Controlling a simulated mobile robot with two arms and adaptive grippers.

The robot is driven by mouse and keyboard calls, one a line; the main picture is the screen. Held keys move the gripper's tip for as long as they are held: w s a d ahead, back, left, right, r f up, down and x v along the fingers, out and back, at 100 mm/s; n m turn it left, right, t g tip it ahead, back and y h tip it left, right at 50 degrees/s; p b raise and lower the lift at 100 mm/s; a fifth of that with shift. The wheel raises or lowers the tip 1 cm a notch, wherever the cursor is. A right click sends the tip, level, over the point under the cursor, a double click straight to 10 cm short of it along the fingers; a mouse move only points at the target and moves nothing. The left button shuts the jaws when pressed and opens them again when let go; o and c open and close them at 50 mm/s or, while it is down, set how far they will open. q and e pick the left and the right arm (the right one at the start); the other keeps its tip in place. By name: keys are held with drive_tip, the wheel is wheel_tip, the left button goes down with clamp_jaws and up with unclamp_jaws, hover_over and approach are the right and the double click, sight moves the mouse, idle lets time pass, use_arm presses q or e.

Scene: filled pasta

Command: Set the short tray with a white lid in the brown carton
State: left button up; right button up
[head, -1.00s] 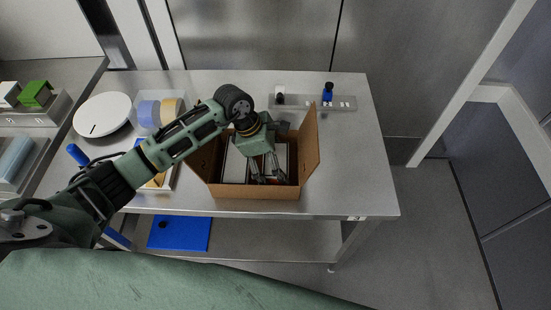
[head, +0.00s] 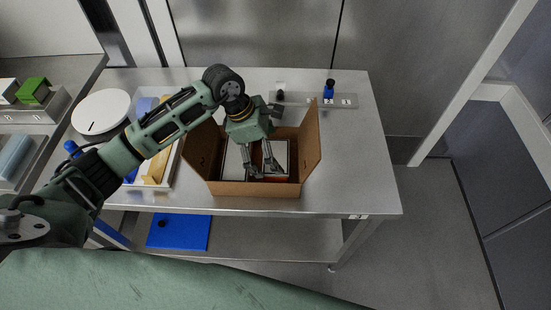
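The brown carton (head: 240,188) stands open on the steel table, with its side flaps raised. Inside it are white-topped trays: one on the left (head: 233,160) and one on the right (head: 281,157), which shows an orange-red side. My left gripper (head: 264,172) reaches down over the carton's opening, its fingers apart above the trays. I see nothing held between the fingers. Which of the trays is the short one is hard to tell, as the gripper partly covers them. My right gripper is not in the head view.
A round white scale (head: 101,111) and a pale tray with tools (head: 167,178) are left of the carton. A grey strip with a blue-capped bottle (head: 329,90) lies at the back right. The table's right side is clear. A blue board (head: 180,232) lies on the shelf below.

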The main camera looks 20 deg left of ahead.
use_arm(q)
drive_tip(key=b+v, duration=0.2)
drive_tip(key=v, duration=0.6)
